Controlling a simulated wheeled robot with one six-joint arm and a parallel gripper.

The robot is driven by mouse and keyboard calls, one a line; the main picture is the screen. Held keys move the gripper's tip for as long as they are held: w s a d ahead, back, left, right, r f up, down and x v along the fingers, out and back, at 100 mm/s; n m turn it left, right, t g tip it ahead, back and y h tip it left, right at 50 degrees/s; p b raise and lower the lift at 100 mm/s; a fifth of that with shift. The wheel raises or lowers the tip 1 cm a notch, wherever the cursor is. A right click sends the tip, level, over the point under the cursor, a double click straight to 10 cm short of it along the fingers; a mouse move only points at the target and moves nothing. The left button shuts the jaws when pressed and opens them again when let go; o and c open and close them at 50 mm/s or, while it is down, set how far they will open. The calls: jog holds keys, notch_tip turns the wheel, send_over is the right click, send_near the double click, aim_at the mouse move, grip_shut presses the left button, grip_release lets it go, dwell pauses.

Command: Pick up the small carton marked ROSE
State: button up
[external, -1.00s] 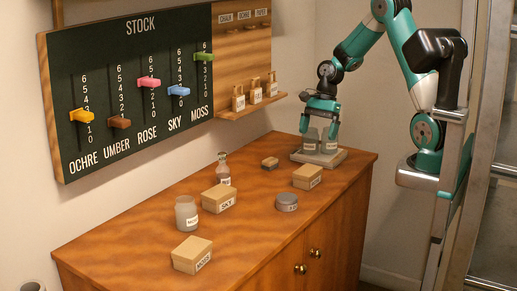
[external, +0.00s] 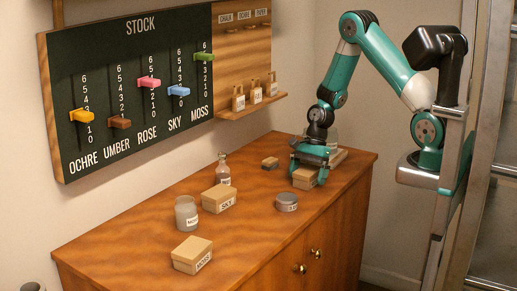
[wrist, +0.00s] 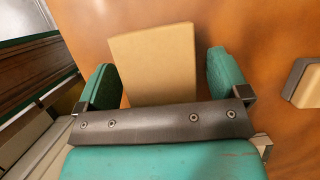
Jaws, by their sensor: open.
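A small tan carton (external: 303,182) stands near the right end of the wooden table, mostly under my gripper; its label cannot be read here. In the wrist view the plain top of the carton (wrist: 155,55) shows between the two teal fingers. My gripper (external: 309,168) is open and points down over it, with one finger on either side; I cannot tell whether they touch it. The gripper (wrist: 161,75) holds nothing visible. Two similar cartons stand further off: one marked SKY (external: 218,198) and one that seems marked MOSS (external: 192,254).
A round grey tin (external: 287,202) stands left of the carton, and a small tan and dark block (external: 270,163) lies behind it. A glass bottle (external: 223,168) and a frosted jar (external: 187,214) stand further left. A scale or tray (external: 341,156) is partly hidden behind my arm.

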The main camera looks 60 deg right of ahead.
jog(key=c, duration=1.1)
jog(key=shift+o, duration=0.2)
